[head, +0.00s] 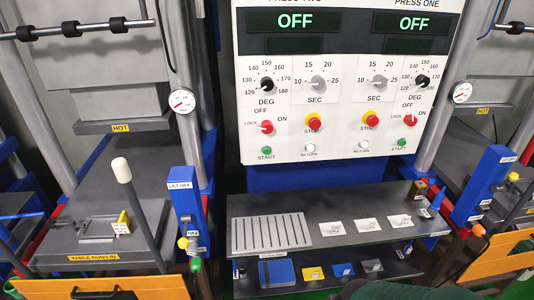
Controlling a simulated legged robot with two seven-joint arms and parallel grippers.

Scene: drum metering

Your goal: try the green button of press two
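The control panel (345,120) faces me, with its left half labelled press two and its right half press one. The green start button (266,150) of press two is at the lower left of the panel. Above it is the red lock/off/on knob (267,127); its exact setting is too small to tell. The press two display (295,22) reads OFF. A red stop button on a yellow ring (313,122) and a white return button (310,149) are to the right. Neither of my grippers is in view, and nothing covers the green button.
Press one's green start button (402,143) is at the lower right of the panel. Below stands a dark shelf (315,245) with a slotted grey plate (271,234) and cards. Blue lever posts (186,215) and press tables flank it. The space before the panel is clear.

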